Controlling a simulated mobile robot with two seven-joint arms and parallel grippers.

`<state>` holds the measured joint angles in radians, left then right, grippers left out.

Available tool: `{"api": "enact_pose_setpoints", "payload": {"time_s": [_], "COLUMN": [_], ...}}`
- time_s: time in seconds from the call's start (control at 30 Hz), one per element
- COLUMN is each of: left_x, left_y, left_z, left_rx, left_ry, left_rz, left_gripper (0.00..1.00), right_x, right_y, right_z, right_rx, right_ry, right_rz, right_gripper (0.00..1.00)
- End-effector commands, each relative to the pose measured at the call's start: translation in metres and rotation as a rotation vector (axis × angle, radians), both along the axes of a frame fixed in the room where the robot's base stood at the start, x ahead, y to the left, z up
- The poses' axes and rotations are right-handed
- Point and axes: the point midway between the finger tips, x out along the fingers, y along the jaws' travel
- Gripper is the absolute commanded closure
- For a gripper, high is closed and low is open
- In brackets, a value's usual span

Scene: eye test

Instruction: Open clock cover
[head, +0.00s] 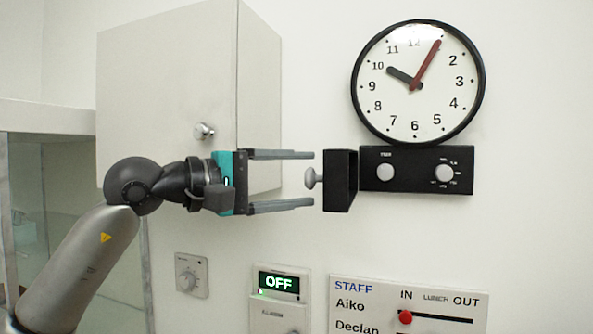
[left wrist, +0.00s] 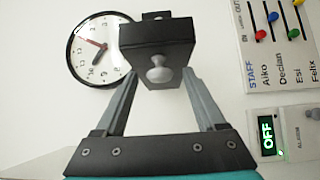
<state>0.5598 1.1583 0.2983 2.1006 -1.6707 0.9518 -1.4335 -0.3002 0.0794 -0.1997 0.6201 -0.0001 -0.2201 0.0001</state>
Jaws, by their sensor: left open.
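A round wall clock (head: 418,110) with a black rim hangs at the upper right in the head view. Below it is a black control box (head: 415,182) with two round knobs. A black cover (head: 341,180) with a grey knob (head: 312,179) stands out from the box's left end, swung away from its face. My left gripper (head: 312,180) is open, its fingers pointing right, level with the cover's knob. In the left wrist view the cover (left wrist: 157,42) and its knob (left wrist: 158,72) show ahead, around the space between the fingertips (left wrist: 160,76). My right gripper is not in view.
A white wall cabinet (head: 165,95) with a round knob (head: 203,131) is behind my left arm. Below are a dial plate (head: 191,275), an alarm panel (head: 279,283) reading OFF and a staff board (head: 410,305). The wall between them is bare.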

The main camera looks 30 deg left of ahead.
Motion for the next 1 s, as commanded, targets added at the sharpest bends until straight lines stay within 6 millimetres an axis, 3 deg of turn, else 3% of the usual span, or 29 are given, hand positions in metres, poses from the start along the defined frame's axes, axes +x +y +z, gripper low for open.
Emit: {"api": "enact_pose_setpoints", "payload": {"time_s": [0.27, 0.9, 1.0], "left_x": [0.0008, 0.0006, 0.0006], "left_y": [-0.0005, -0.0003, -0.0003], "left_z": [-0.0002, -0.0001, -0.0001], "left_rx": [0.000, 0.000, 0.000], "left_ry": [-0.001, 0.000, 0.000], "left_rz": [0.000, 0.000, 0.000], "left_gripper": [0.28, 0.99, 1.00], "right_x": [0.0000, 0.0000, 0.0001], "right_y": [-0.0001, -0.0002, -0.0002], "right_z": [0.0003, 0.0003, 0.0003], "right_rx": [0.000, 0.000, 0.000], "right_ry": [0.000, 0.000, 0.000], "right_rz": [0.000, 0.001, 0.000], "right_gripper": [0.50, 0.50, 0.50]}}
